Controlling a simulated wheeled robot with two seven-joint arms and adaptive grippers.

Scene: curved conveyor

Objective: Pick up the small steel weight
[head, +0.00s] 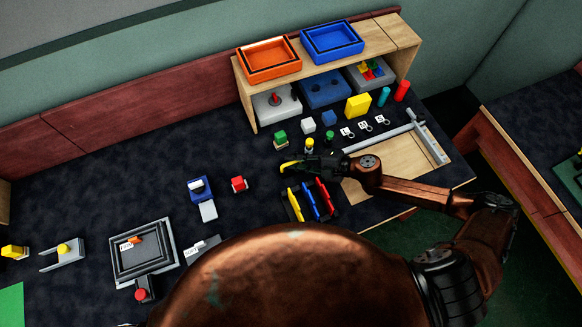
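I cannot make out a small steel weight for certain; it may be hidden or too small to tell. My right gripper (290,164) reaches in from the right over the dark table, its tip showing yellow. It is just in front of a small yellow piece with a dark base (309,146) and a green piece (329,137). Whether its fingers are open or shut is too small to tell. My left gripper is not in view.
A wooden shelf (397,57) at the back carries an orange tray (269,73) and a blue tray (331,56). A black rack (290,208) with coloured plates stands in front of my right gripper. The table's left middle (110,180) is clear.

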